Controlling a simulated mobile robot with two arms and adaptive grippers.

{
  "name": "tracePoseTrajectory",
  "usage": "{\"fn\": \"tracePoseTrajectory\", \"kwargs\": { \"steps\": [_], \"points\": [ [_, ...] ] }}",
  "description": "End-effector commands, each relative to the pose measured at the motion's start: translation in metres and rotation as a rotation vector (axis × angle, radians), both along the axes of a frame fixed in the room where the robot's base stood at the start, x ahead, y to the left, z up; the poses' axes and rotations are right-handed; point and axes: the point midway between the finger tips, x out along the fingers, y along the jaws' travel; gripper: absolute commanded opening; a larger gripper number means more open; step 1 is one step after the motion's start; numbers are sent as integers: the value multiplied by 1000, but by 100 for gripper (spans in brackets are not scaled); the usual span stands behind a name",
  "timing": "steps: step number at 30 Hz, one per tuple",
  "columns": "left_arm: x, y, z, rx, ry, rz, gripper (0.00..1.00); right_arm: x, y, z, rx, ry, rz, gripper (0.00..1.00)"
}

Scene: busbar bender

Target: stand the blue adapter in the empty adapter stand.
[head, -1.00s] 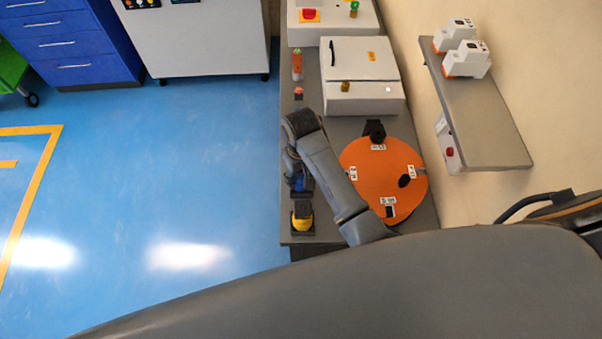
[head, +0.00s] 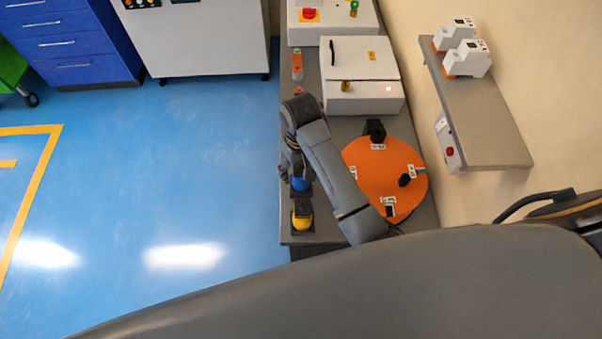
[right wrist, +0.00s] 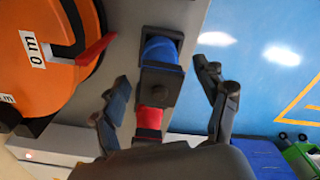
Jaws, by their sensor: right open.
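The blue adapter (head: 300,184) stands in a dark stand (head: 301,194) near the bench's left edge, beside a yellow adapter (head: 302,217). In the right wrist view the blue adapter (right wrist: 161,53) shows a black block-like top towards the camera, with the dark stand rim (right wrist: 160,33) around its blue body. My right gripper (head: 292,170) is over the bench's left edge beside the blue adapter. In the right wrist view the right gripper (right wrist: 170,92) is open, its fingers apart on either side of the adapter's black top. An empty stand cannot be made out. My left gripper is not in view.
An orange round plate (head: 385,170) with black parts and labels lies right of my arm. A red piece (right wrist: 149,119) is beyond the blue adapter. A white box (head: 360,90) stands farther along the bench. A wall shelf (head: 485,125) holds white devices.

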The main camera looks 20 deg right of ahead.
Motion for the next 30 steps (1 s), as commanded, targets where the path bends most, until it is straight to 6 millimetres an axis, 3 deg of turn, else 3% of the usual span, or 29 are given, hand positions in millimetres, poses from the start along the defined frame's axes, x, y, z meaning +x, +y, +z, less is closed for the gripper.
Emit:
{"fn": "tracePoseTrajectory", "kwargs": {
  "steps": [3,8,30],
  "points": [
    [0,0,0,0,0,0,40,0,0,18,1,-2,0,74],
    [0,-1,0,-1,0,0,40,0,0,29,1,1,0,74],
    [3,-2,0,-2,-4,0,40,-1,0,30,0,2,0,74]
  ]
}}
